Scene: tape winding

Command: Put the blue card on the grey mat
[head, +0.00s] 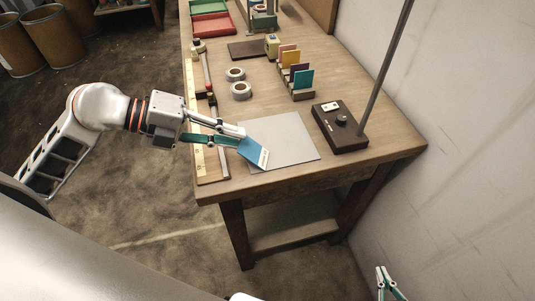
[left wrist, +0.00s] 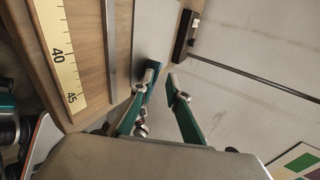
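The blue card (head: 253,151), with a pale strip along its lower right edge, lies over the left edge of the grey mat (head: 290,136) and slants in the head view. Whether it rests flat or tilted is unclear. My left gripper (head: 242,137) is right at the card's upper left end. Its fingertips (left wrist: 162,75) show a gap between them in the left wrist view, and no blue card shows there. Grey mat also shows beyond them (left wrist: 155,30). My right gripper (head: 382,268) shows only partly at the bottom right, away from the table; its opening is unclear.
A dark box (head: 342,128) with a slanting rod stands right of the mat. A rack of coloured cards (head: 302,93) and two tape rolls (head: 241,91) are behind it. A yellow ruler (head: 199,160) runs along the table's left side. The mat's middle and right are clear.

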